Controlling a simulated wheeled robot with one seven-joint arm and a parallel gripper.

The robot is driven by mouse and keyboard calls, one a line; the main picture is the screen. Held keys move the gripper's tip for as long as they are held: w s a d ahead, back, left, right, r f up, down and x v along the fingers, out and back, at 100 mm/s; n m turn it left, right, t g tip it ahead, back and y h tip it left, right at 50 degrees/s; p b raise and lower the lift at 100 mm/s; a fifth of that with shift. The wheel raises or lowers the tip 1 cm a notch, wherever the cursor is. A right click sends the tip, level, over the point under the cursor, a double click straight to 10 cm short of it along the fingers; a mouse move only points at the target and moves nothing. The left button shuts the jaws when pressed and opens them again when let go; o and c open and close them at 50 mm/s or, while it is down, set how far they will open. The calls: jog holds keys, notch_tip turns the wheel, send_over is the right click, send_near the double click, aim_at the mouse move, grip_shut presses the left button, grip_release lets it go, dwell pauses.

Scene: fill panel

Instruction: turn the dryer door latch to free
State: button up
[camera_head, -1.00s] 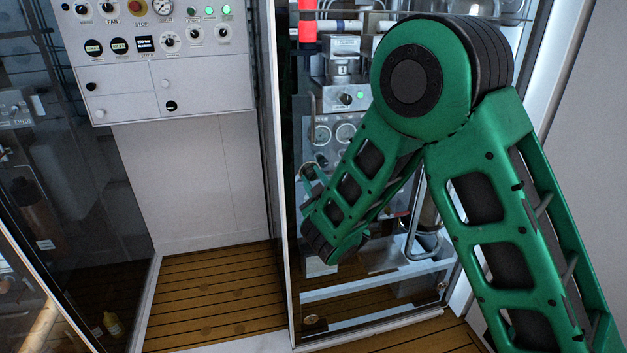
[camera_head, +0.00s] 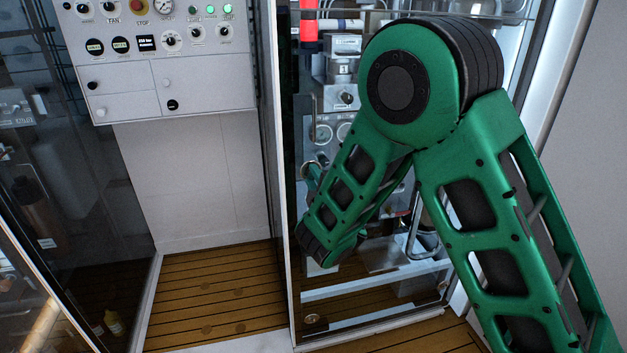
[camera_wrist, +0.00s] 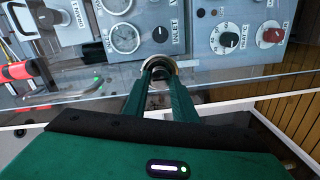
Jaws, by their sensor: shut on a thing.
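The dryer door latch appears as a round metal ring with a dark centre (camera_wrist: 174,65) at the fingertips in the wrist view. My gripper (camera_wrist: 160,70) reaches to it with two green fingers, shut on the part inside the ring. The fingers cover most of that part, so I cannot tell which way the latch is turned. In the head view my gripper (camera_head: 312,176) shows only in part at the glass door (camera_head: 373,318), left of my green forearm, with a pale round rim beside it.
Behind the glass are gauges (camera_wrist: 124,38), knobs (camera_wrist: 229,40) and a red cylinder (camera_head: 308,30). A white control panel (camera_head: 125,80) hangs at the left above an open bay with a slatted wooden floor (camera_head: 215,295). The door's white upright edge (camera_head: 284,200) stands just left of my gripper.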

jog(key=shift+d+f, duration=0.1)
jog(key=shift+d, duration=0.1)
dwell(0.3)
jog(key=o, duration=0.9)
jog(key=shift+w, duration=0.1)
jog(key=shift+o, duration=0.7)
jog(key=shift+a, duration=0.1)
jog(key=v, duration=1)
jog(key=shift+s, duration=0.3)
